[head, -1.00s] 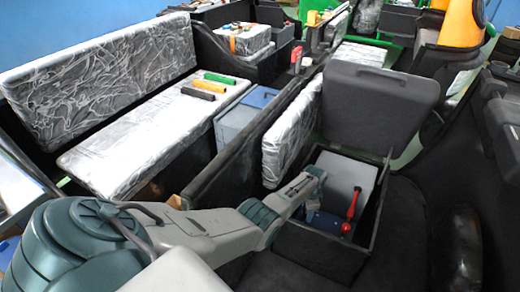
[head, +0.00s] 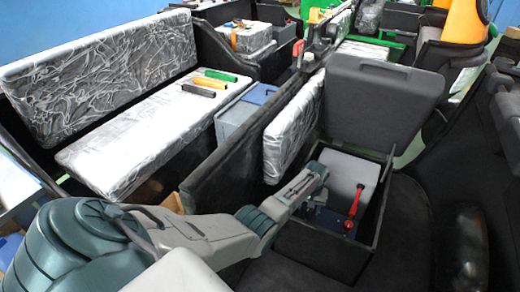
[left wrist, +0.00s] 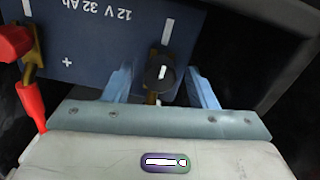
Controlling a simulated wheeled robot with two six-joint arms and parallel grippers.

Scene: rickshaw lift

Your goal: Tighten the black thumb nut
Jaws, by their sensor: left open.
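The black thumb nut (left wrist: 160,72) is a round dark knob with a white mark, at the near edge of the dark blue battery (left wrist: 100,35) in the left wrist view. My left gripper (left wrist: 162,92) is open, with one pale blue finger on each side of the nut. Gaps show on both sides, and I cannot tell of any contact. A brassy part shows below the nut. In the head view my left arm reaches into the open black box (head: 310,252), where the battery (head: 325,220) partly shows. The nut and fingertips are not discernible there. My right gripper is not in view.
A red terminal cover and cable (head: 355,205) stand at the battery's other end. The box's raised black lid (head: 385,95) is behind it, and a wrapped cushion (head: 292,140) is at its left. Several coloured tubes (head: 212,82) lie on the wrapped seat.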

